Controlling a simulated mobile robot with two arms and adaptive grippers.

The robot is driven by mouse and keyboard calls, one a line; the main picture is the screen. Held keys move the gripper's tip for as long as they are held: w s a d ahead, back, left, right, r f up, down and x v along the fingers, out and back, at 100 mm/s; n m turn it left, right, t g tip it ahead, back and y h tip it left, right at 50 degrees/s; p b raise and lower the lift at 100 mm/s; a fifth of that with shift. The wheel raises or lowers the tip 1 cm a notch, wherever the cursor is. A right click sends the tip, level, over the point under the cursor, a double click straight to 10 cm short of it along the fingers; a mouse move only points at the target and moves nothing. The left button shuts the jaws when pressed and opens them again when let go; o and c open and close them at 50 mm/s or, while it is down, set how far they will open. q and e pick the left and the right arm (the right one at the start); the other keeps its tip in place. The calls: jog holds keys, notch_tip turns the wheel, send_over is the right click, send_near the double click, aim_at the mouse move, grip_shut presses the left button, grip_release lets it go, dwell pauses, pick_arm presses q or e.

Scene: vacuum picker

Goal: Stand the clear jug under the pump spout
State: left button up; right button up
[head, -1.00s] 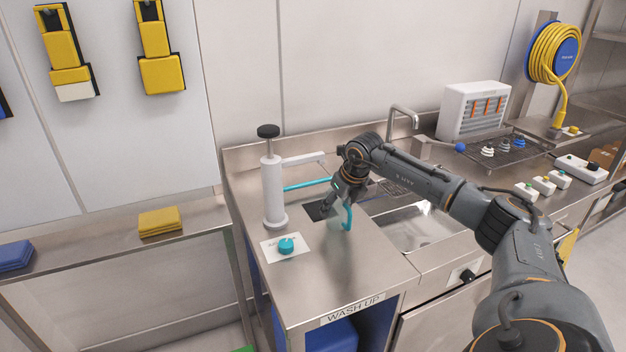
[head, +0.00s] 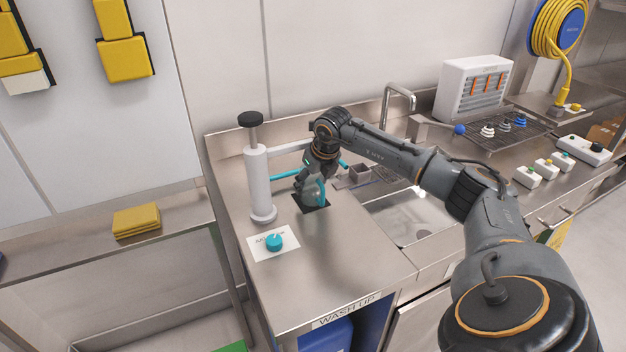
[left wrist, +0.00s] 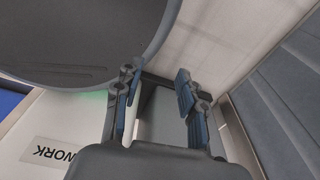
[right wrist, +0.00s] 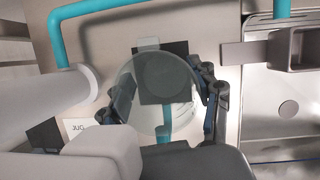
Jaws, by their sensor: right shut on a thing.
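The clear jug (right wrist: 152,110) with a teal handle (head: 322,193) is between the fingers of my right gripper (head: 309,189), which is shut on it. In the right wrist view, the jug overlaps a black square (right wrist: 177,50) on the counter. I cannot tell whether it touches the square. The white pump (head: 259,185) stands just left of the jug, with its black knob on top. Its spout (head: 287,148) reaches right, its end hidden behind my arm. My left gripper (left wrist: 157,80) is open and empty.
A teal dial on a white card (head: 274,242) lies in front of the pump. A teal rail (right wrist: 62,45) runs behind. The sink (head: 410,215) and faucet (head: 400,95) are to the right.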

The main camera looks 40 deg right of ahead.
jog(key=shift+a, duration=0.1)
jog(key=shift+w+a+f, duration=0.1)
jog(key=o, duration=1.1)
jog(key=shift+w, duration=0.1)
pick_arm(q)
jog(key=shift+s+a+f, duration=0.2)
jog(key=shift+s+a, duration=0.2)
jog(key=shift+s, duration=0.4)
pick_arm(e)
jog(key=shift+o, duration=0.2)
jog(key=shift+r, duration=0.25)
jog(key=b+v, duration=0.2)
jog(key=v, duration=1)
pick_arm(q)
jog(key=shift+w+f, duration=0.2)
jog(key=shift+f, duration=0.7)
pick_arm(e)
jog(key=shift+a+f, duration=0.1)
jog(key=shift+f, duration=0.1)
